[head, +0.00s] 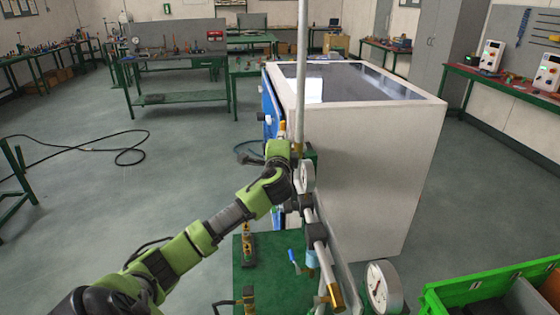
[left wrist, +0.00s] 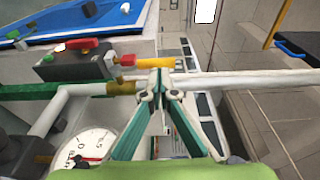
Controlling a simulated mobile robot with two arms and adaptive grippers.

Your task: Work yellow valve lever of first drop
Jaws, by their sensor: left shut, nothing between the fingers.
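The yellow valve lever (left wrist: 155,62) shows in the left wrist view, lying along the white pipe (left wrist: 240,83) beside a brass valve body (left wrist: 121,88). In the head view a small yellow-orange piece (head: 282,128), likely this lever, shows just beyond my left wrist. My left gripper (left wrist: 161,94) is shut and empty, its fingertips close to the pipe and just below the lever in the picture. I cannot tell whether they touch. In the head view my own wrist hides the fingertips. My right gripper is in neither view.
A pressure gauge (left wrist: 84,150) sits near the left finger. A second gauge (head: 382,286) and a blue-handled valve (head: 293,259) stand nearer in the head view. A large white cabinet (head: 365,170) blocks the right side. A green crate (head: 480,290) is at lower right. Floor at left is mostly clear.

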